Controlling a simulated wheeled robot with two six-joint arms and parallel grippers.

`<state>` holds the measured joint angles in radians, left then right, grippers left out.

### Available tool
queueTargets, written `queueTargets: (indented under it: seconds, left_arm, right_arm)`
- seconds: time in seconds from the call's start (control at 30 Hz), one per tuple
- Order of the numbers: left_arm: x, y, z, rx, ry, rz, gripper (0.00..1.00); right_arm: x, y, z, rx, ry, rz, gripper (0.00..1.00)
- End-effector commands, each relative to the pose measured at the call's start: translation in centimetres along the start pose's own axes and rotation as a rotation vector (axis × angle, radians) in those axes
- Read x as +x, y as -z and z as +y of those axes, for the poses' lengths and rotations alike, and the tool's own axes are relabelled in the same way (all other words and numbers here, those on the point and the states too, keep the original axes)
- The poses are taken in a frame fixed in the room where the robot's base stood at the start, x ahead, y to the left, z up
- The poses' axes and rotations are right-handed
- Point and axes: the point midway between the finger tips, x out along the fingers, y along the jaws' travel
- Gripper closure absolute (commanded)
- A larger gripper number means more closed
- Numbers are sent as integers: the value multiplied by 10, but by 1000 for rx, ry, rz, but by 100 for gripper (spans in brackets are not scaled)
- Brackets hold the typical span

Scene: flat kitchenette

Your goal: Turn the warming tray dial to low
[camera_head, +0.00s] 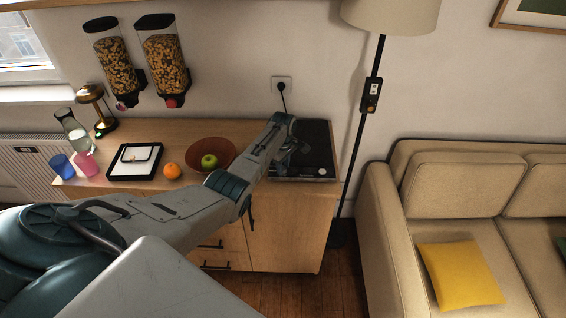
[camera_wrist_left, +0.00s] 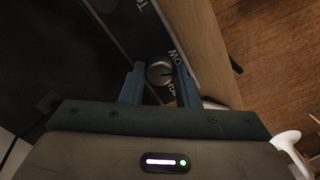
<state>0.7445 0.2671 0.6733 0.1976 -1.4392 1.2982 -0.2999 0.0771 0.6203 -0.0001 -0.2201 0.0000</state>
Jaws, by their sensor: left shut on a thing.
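The warming tray (camera_head: 318,145) is a flat black plate at the right end of the wooden counter. Its front panel shows in the left wrist view with a round silver dial (camera_wrist_left: 159,73) and white lettering beside it, part of which reads "OW" and part "IGH". A dark mark shows on the dial; which setting it points at is hard to tell. My left gripper (camera_wrist_left: 159,78) has its two blue fingers on either side of the dial, shut on it. In the head view my left gripper (camera_head: 284,164) is at the tray's front left, and the dial is not clear there. My right gripper is not in view.
A brown bowl (camera_head: 224,148) with a green apple, an orange (camera_head: 172,171) and a black-framed tray (camera_head: 121,172) stand left of my arm. A floor lamp (camera_head: 358,150) and a sofa (camera_head: 375,220) are close on the right.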

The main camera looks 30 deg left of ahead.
Motion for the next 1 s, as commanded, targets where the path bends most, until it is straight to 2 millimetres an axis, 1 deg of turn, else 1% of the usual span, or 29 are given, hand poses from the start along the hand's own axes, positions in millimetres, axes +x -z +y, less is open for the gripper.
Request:
queueTargets:
  seconds: [0.03, 0.2, 0.5, 0.7, 1.0]
  left_arm:
    - [-3, 1, 1, -42, -3, 3, 94]
    - [-2, 2, 1, -178, -3, 3, 94]
    - [-2, 2, 1, -341, -4, 3, 94]
    - [-2, 2, 1, -391, -4, 3, 94]
    - [-2, 2, 1, -407, -4, 3, 94]
  right_arm:
    - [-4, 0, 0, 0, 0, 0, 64]
    - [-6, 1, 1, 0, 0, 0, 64]
    - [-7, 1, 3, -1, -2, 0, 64]
    - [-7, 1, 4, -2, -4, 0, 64]
    - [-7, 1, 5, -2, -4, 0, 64]
